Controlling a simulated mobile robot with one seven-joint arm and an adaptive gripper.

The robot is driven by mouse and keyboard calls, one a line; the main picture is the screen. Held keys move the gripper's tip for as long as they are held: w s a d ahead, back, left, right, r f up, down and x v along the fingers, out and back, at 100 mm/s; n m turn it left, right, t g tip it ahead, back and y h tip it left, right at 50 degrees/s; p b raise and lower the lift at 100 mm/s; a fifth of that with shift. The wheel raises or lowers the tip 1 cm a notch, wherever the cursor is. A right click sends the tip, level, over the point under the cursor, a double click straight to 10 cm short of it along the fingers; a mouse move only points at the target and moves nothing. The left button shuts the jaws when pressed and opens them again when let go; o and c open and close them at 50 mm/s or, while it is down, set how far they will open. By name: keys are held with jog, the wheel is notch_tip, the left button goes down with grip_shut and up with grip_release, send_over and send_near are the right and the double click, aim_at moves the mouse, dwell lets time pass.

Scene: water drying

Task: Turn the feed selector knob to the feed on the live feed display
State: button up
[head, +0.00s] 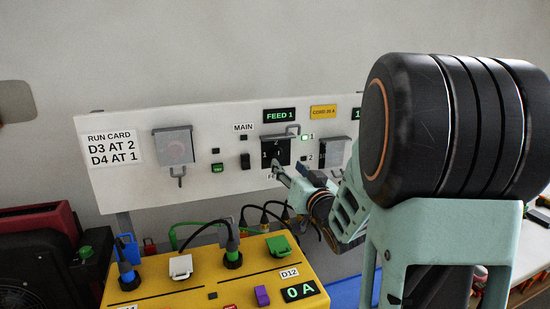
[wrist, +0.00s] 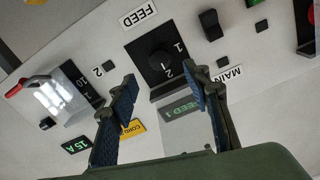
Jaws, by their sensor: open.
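The feed selector knob (head: 276,152) is black, on a black plate marked 1 and 2 on the white panel. In the wrist view the knob (wrist: 160,62) lies just beyond and between my fingertips; its pointer direction is too unclear to tell. The live feed display (head: 279,115) above it reads FEED 1 in green. My gripper (head: 291,168) is open and empty in front of the knob's lower part, apart from it as far as I can tell. In the wrist view my gripper's blue-padded fingers (wrist: 160,77) stand wide apart.
A see-through cover (wrist: 187,122) appears raised above the knob, its handle (head: 291,129) at the top. Covered switches (head: 173,146) flank the knob. A yellow box (head: 190,292) with plugs and cables stands below.

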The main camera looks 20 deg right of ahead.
aim_at(279, 157)
jog(key=w, duration=0.7)
jog(key=shift+c, duration=0.6)
jog(key=c, duration=1)
